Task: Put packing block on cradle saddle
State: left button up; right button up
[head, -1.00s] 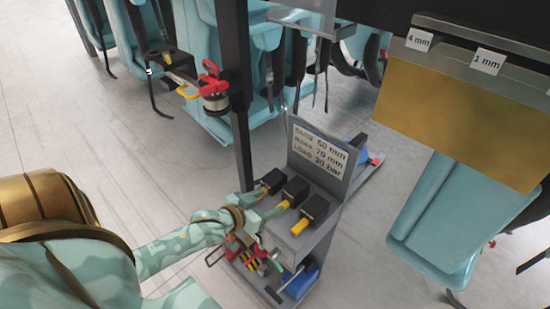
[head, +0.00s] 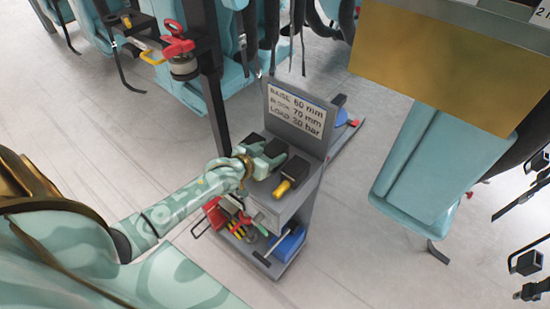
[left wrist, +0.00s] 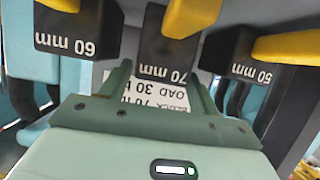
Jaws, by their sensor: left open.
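Black packing blocks with yellow handles stand on the cart's grey shelf. In the left wrist view, one reads 60 mm (left wrist: 72,32), the middle one 70 mm (left wrist: 168,58), and one 50 mm (left wrist: 232,58). My left gripper (head: 266,156) is over the blocks in the head view and partly hides two; the front block (head: 296,177) is clear of it. In the wrist view, the open fingers (left wrist: 160,82) point toward the 70 mm block, which lies roughly between their lines. I cannot tell whether they touch it. I cannot pick out the cradle saddle. My right gripper is not in view.
A sign plate (head: 298,110) behind the blocks reads raise 60 mm, block 70 mm, load 30 bar. The cart's lower shelf (head: 278,266) holds tools. A dark post with a red shackle (head: 176,40) stands left. A yellow panel (head: 440,65) hangs at upper right; teal seats surround the cart.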

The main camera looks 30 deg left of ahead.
pick_arm(q)
jog(key=x, duration=0.2)
jog(key=shift+w+f+b, duration=0.2)
jog(key=shift+f+b, duration=0.15)
jog(key=shift+b, duration=0.05)
jog(key=shift+w, duration=0.1)
jog(key=shift+r, duration=0.2)
grip_shut()
jog(key=shift+r, duration=0.15)
